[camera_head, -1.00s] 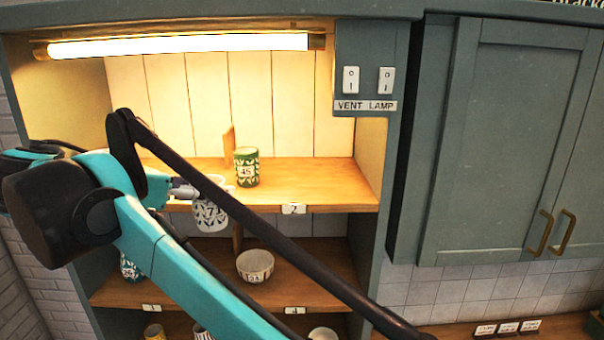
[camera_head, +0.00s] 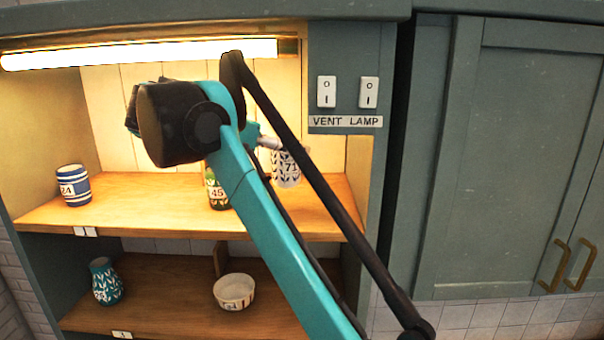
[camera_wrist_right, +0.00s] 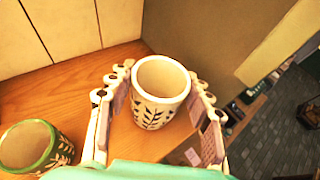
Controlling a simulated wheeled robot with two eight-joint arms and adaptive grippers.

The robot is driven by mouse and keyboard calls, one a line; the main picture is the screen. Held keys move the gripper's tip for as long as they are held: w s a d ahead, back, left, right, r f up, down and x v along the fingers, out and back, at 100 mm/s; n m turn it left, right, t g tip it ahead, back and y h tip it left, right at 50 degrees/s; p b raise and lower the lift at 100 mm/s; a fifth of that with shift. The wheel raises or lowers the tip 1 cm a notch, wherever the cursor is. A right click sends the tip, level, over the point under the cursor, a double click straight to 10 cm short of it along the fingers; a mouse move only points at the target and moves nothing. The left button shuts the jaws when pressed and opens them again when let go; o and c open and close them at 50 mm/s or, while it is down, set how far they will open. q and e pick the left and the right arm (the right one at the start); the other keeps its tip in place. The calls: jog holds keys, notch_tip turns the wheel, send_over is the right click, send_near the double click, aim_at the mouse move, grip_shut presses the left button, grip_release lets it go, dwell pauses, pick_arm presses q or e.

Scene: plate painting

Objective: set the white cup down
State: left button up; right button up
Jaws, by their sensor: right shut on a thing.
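The white cup (camera_head: 287,170) has a dark leaf pattern and a label that reads 71. My right gripper (camera_head: 268,143) is shut on it and holds it upright over the right part of the upper shelf (camera_head: 130,211). In the right wrist view the cup (camera_wrist_right: 158,105) sits between the two fingers of the right gripper (camera_wrist_right: 160,80), its open top facing the camera. I cannot tell whether its base touches the shelf. My left gripper is not in view.
A green cup (camera_head: 217,193) labelled 45 stands left of the white cup, partly hidden by my arm; it also shows in the wrist view (camera_wrist_right: 32,147). A blue-striped cup (camera_head: 74,187) stands far left. A teal vase (camera_head: 105,283) and a bowl (camera_head: 234,291) are below.

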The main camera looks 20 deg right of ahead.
aim_at(298, 172)
jog(key=d, duration=0.1)
jog(key=w+d, duration=0.1)
jog(key=d, duration=0.1)
jog(key=shift+w+r, duration=0.1)
jog(key=shift+w, duration=0.1)
jog(key=f, duration=0.6)
jog(key=shift+w+d+f, duration=0.15)
jog(key=shift+d+f, duration=0.2)
jog(key=shift+f, duration=0.05)
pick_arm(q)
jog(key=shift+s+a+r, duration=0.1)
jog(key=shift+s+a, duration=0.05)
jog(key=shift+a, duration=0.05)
pick_arm(e)
jog(key=shift+w+d+f, duration=0.1)
jog(key=shift+d+f, duration=0.05)
jog(key=o, duration=1.3)
jog(key=shift+f, duration=0.1)
